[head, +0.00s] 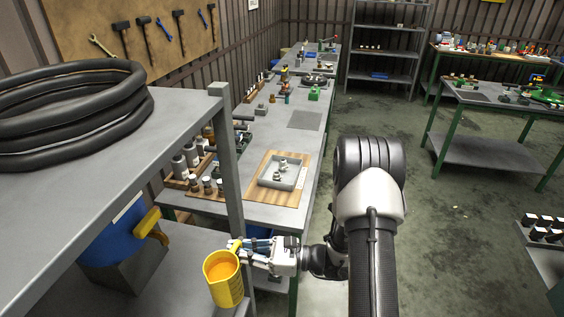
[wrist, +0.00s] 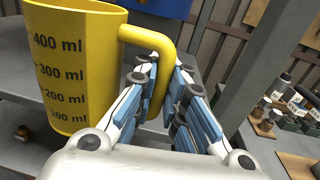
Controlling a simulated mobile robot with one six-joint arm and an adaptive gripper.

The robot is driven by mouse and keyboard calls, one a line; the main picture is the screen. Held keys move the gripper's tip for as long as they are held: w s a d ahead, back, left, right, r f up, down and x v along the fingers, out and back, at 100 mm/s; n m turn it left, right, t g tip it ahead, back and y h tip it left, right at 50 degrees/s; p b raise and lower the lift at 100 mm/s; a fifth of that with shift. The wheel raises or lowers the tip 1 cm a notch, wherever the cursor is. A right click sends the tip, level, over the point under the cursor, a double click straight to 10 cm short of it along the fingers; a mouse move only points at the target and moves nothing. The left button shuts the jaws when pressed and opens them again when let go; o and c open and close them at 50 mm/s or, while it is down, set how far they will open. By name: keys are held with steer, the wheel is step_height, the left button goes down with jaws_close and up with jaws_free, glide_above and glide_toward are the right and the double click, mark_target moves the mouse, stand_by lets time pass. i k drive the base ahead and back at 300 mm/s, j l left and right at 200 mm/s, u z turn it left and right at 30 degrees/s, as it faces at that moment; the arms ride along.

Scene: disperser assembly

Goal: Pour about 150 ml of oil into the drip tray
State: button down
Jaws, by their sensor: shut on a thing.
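A yellow measuring jug (head: 222,286) with orange-yellow oil inside shows at the bottom of the head view, next to the shelf. It looks roughly upright. In the wrist view, the jug (wrist: 70,75) has dark marks from 100 to 400 ml; its oil level is hidden there. My gripper (head: 240,246) is shut on the jug's handle; the wrist view shows the fingers (wrist: 165,85) on either side of it. A shallow grey tray (head: 275,185), likely the drip tray, lies on a wooden board on the bench, beyond the jug. Some small metal parts lie in it.
A blue drum (head: 108,240) with a yellow tap is on the lower shelf at left. A grey shelf post (head: 230,165) stands between the shelf and bench. Bottles (head: 190,158) in wooden racks stand left of the tray.

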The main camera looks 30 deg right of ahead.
mark_target(291, 175)
steer(key=i+l, duration=0.15)
steer(key=l, duration=0.2)
steer(key=i+l+u, duration=0.1)
steer(key=l, duration=0.25)
steer(key=i+l+u, duration=0.1)
steer(key=l, duration=0.3)
steer(key=i+l, duration=0.25)
steer(key=l, duration=0.15)
steer(key=i+l+u, duration=0.1)
steer(key=l, duration=0.25)
steer(key=i+l, duration=0.15)
steer(key=l, duration=0.25)
steer(key=i+l+u, duration=0.15)
steer(key=l, duration=0.25)
steer(key=k, duration=0.05)
